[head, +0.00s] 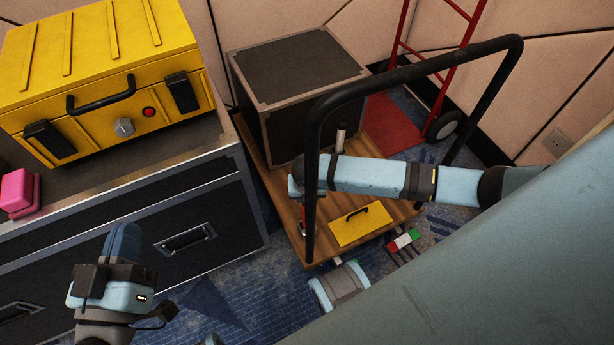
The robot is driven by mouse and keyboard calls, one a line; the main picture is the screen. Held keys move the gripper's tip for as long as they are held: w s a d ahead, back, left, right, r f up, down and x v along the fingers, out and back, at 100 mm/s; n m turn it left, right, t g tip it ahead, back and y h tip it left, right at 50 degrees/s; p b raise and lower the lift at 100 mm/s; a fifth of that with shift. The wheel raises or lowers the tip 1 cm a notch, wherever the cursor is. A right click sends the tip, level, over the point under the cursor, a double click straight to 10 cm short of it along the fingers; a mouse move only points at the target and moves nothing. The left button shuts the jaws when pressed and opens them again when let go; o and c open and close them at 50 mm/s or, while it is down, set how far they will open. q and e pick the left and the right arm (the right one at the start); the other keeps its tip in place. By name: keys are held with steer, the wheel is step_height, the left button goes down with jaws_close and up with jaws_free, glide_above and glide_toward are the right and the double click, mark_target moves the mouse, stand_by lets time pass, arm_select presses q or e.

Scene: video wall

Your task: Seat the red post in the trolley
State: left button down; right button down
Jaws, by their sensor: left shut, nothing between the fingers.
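The trolley (272,178) has a wooden deck and a tall black tube handle (312,135). A small red piece (302,228) shows by the foot of the handle's left leg; I cannot tell whether it is the red post. A short silver-topped upright (340,138) shows on the deck beside the black case, partly hidden by my right arm. My left gripper (122,243) is shut and empty at the lower left, in front of the dark cabinet and well apart from the trolley. My right arm reaches across the trolley from the right; I cannot make out its gripper.
A black case (300,85) and a yellow flat piece with a handle (360,225) are on the deck. A yellow toolbox (100,75) and a pink block (18,193) sit on the dark cabinet (225,195). A red hand truck (395,125) stands behind. Carpet lies open between cabinet and trolley.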

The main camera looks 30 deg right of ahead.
steer(key=shift+r+p, duration=0.1)
steer(key=shift+p, duration=0.5)
steer(key=shift+f, duration=0.2)
stand_by(0.4)
step_height(320, 180, down, 6)
steer(key=b, duration=0.2)
stand_by(0.8)
steer(key=shift+f, duration=0.55)
stand_by(1.0)
steer(key=shift+c, duration=0.9)
jaws_free()
